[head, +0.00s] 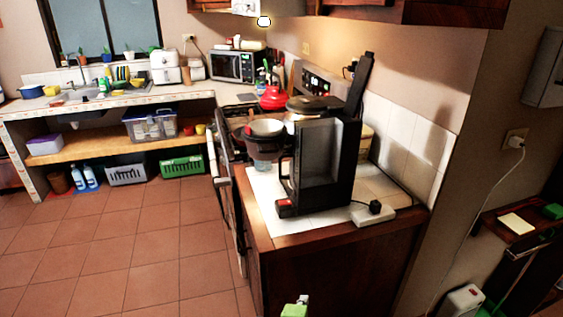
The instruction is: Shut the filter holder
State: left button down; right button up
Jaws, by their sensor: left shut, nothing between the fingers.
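A black coffee maker (343,178) stands on the white-tiled end of the counter, its tall lid (360,84) tilted up. A grey, round, cup-like part, which looks like the filter holder (265,129), sticks out to the left of the machine's upper body. Its joint to the machine is hard to make out. A dark handle (285,173) shows low on the machine's left side. My right gripper is out of view.
A white power strip (373,215) with a black plug lies right of the machine near the counter's front edge. A stove with pans (313,104) and a red kettle (273,97) stands behind. The tiled wall (405,142) bounds the right. Open floor (130,250) lies left.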

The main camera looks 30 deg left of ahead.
pick_arm(q)
jog(key=w+a+r+t+y, duration=0.2)
jog(key=a+r+t+y, duration=0.15)
jog(key=r, duration=1.45)
jog(key=w+a+r+t+y, duration=0.1)
jog(key=a+r+t+y, duration=0.2)
jog(key=r, duration=1.5)
jog(key=g+p, duration=0.1)
jog(key=p, duration=0.4)
send_near(268, 143)
jog(key=shift+w+d, duration=0.85)
jog(key=shift+w, duration=1.55)
jog(key=shift+f+m+y, duration=0.1)
jog(key=shift+m+y, duration=0.15)
jog(key=shift+m, duration=0.05)
jog(key=shift+w, duration=0.1)
